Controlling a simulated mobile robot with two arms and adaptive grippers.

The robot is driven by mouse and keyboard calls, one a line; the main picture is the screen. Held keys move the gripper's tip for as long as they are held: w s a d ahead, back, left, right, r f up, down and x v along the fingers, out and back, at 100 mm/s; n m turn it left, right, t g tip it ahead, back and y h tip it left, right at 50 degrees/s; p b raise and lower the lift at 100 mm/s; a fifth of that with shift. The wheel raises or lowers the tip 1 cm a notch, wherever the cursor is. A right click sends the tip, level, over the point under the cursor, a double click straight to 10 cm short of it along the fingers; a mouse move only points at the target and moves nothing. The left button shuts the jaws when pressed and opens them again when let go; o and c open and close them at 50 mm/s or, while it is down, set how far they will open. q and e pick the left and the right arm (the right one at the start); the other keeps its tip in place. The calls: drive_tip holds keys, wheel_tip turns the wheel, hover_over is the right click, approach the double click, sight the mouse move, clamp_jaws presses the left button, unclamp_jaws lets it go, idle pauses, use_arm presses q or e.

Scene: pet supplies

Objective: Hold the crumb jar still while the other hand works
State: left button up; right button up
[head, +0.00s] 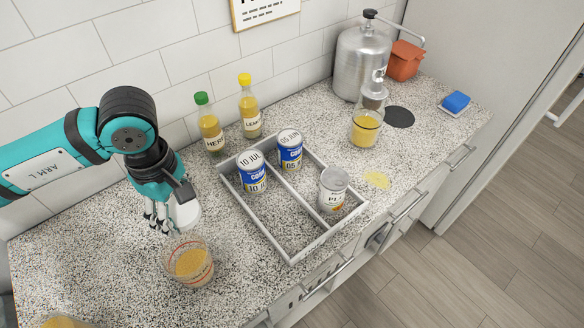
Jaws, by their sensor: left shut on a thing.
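My left gripper (165,212) is shut on a white rounded thing (186,214), held above the counter at the left. The fingers hide part of it, and I cannot tell exactly what it is. Just below it in the head view, a clear cup with red markings (193,263) holds yellow-brown crumbs and stands on the counter. I cannot tell whether the white thing touches this cup. Another clear jar with yellow contents (366,129) stands at the back right. I cannot tell which vessel is the crumb jar. My right gripper is not in view.
A grey divided tray (292,257) holds two blue-labelled cans (252,172) and a pale can (333,188). Two bottles (211,132) stand by the tiled wall. A metal canister (361,65), an orange container (404,61) and a blue sponge (456,102) are at the right. Yellow powder (377,180) lies on the counter.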

use_arm(q)
drive_tip(key=n, duration=0.4)
drive_tip(key=shift+w+d+r, duration=0.25)
drive_tip(key=shift+d+r, duration=0.05)
drive_tip(key=n, duration=0.2)
drive_tip(key=w+n, duration=0.1)
drive_tip(key=n, duration=0.1)
drive_tip(key=shift+d+r+n, duration=0.15)
drive_tip(key=shift+d+n, duration=0.05)
drive_tip(key=shift+n, duration=0.1)
drive_tip(key=n, duration=0.6)
drive_tip(key=shift+w+d+r, duration=0.3)
drive_tip(key=shift+r, duration=0.1)
drive_tip(key=n, duration=0.4)
drive_tip(key=shift+w+d+r, duration=0.2)
drive_tip(key=shift+w+r, duration=0.05)
drive_tip(key=n, duration=2.1)
hover_over(219, 227)
wheel_tip(219, 227, down, 11)
drive_tip(key=shift+f, duration=0.2)
wheel_tip(219, 227, down, 4)
drive_tip(key=shift+r+p, duration=0.15)
drive_tip(key=shift+p, duration=0.35)
drive_tip(key=shift+f, duration=0.3)
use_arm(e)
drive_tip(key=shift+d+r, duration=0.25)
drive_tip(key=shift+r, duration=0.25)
